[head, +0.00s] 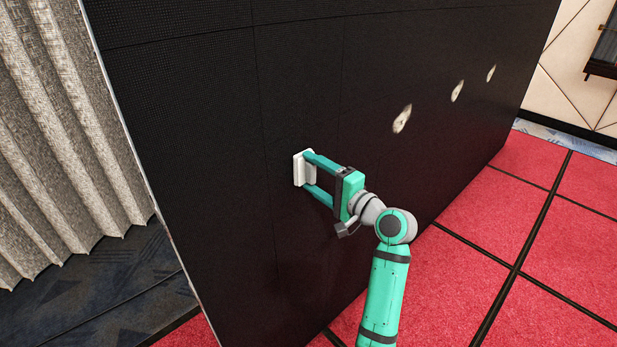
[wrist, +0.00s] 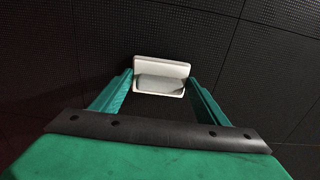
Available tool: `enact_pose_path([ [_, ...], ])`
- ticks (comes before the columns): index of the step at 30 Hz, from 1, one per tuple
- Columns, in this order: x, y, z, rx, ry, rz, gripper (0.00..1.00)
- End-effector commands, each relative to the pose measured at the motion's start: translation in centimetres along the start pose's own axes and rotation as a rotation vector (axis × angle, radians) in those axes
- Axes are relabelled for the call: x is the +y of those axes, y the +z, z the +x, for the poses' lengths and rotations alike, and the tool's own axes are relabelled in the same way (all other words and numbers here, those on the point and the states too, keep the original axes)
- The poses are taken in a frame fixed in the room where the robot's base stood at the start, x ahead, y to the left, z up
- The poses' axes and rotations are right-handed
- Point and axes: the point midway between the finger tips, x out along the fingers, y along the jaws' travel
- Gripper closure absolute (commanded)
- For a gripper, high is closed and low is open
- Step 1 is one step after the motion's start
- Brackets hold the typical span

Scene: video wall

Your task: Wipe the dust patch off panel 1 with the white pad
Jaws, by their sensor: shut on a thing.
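The white pad (head: 299,170) is held by my gripper (head: 311,176) at the black video wall (head: 215,130). My gripper is shut on the pad, with one teal finger on each side of it. In the wrist view the pad (wrist: 161,69) sits between the fingertips, its face toward the wall. I cannot tell whether the pad touches the wall. Three pale dust patches show on the wall to the right: a near one (head: 402,118), a middle one (head: 457,91) and a far one (head: 491,73). No patch shows around the pad; the wall behind it is hidden.
A grey pleated curtain (head: 62,130) hangs left of the wall's edge. Red carpet tiles (head: 500,235) lie clear on the floor at the right. A dark framed object (head: 605,52) is on the pale wall at the far right.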

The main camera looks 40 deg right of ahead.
Motion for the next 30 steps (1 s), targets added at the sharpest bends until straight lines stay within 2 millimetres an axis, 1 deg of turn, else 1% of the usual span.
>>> enact_pose_path([
  [6, 0.0, -1.6, 0.0, 0.000, 0.000, 0.001, 0.50],
  [14, 0.0, -2.4, 0.0, 0.000, 0.000, 0.001, 0.50],
  [30, 0.0, -6.0, 0.1, -0.002, 0.000, 0.002, 0.50],
])
